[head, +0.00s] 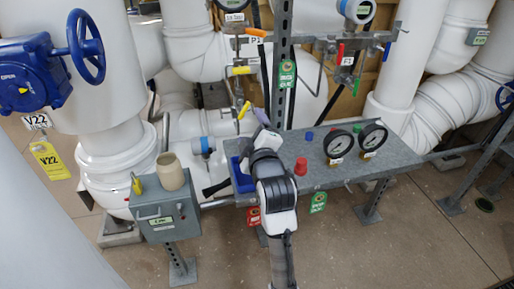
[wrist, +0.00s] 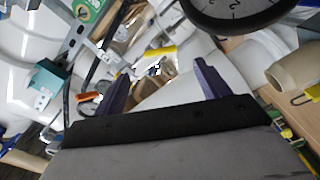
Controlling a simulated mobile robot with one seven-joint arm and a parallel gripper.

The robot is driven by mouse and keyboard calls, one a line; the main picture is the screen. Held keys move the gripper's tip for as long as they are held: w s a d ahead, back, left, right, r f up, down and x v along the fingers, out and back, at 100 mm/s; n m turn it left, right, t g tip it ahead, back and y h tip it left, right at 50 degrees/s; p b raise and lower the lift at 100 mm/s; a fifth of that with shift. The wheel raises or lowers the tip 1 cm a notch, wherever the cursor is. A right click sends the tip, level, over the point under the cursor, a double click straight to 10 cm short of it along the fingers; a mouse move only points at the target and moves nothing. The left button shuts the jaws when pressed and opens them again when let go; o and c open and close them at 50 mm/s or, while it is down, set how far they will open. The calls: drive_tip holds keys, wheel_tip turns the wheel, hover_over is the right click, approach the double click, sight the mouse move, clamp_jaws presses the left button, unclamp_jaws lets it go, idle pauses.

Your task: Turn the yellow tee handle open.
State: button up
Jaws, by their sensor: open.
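Two yellow handles show on the valve line below the P1 tag in the head view: an upper one (head: 241,70) and a lower, slanted one (head: 244,109). I cannot tell for certain which is the tee handle. My gripper (head: 260,120) is just right of and below the lower one, its fingers partly hidden by my wrist. In the wrist view my gripper (wrist: 162,74) has its two purple fingers spread, with nothing held between them. A yellow handle (wrist: 160,53) shows beyond the gap between the fingertips, apart from them.
An orange lever (head: 255,32) is above the yellow handles, and red (head: 340,52) and blue (head: 387,50) handles are to the right. Below, a grey bench (head: 325,176) carries two gauges (head: 338,145), a red knob (head: 301,167) and a blue bin (head: 241,179). A grey box (head: 165,217) stands left.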

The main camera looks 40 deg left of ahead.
drive_tip(key=b+v, duration=0.1)
drive_tip(key=v, duration=0.5)
drive_tip(key=shift+s+d, duration=0.2)
drive_tip(key=shift+s, duration=0.05)
